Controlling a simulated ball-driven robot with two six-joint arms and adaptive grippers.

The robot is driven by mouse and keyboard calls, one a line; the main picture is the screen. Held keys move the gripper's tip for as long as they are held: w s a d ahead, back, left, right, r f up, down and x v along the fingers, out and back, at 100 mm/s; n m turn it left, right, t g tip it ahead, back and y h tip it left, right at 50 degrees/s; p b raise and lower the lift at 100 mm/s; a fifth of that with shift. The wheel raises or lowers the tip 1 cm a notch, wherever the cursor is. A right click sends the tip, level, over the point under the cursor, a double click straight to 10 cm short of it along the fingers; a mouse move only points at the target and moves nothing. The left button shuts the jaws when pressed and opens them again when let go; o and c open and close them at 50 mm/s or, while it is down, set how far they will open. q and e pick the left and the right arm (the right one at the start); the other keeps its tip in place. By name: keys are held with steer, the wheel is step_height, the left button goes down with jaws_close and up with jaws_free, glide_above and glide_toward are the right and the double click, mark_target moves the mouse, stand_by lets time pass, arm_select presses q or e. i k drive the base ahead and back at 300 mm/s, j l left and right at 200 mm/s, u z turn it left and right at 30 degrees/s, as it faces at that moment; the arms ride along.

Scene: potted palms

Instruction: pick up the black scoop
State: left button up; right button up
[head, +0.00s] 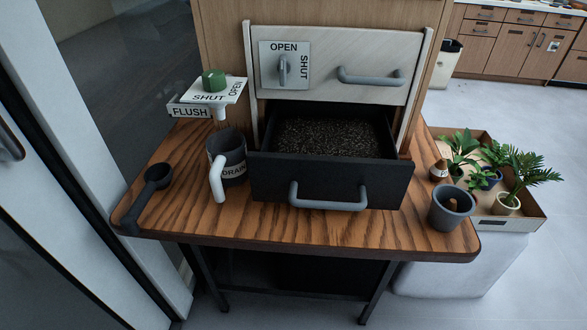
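The black scoop (154,183) lies at the left end of the wooden table. Its round bowl is toward the back and its handle runs toward the front left edge, where the end appears to reach the rim. Nothing covers it. Neither of my grippers shows in the head view.
A dark mug marked DRAIN (231,160) with a pale handle stands right of the scoop. An open drawer of dark soil (330,180) fills the middle. A grey pot (450,210) stands at the right. Potted plants (490,165) sit in a box beyond. The front strip is clear.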

mark_target(159, 176)
steer(key=u, duration=1.3)
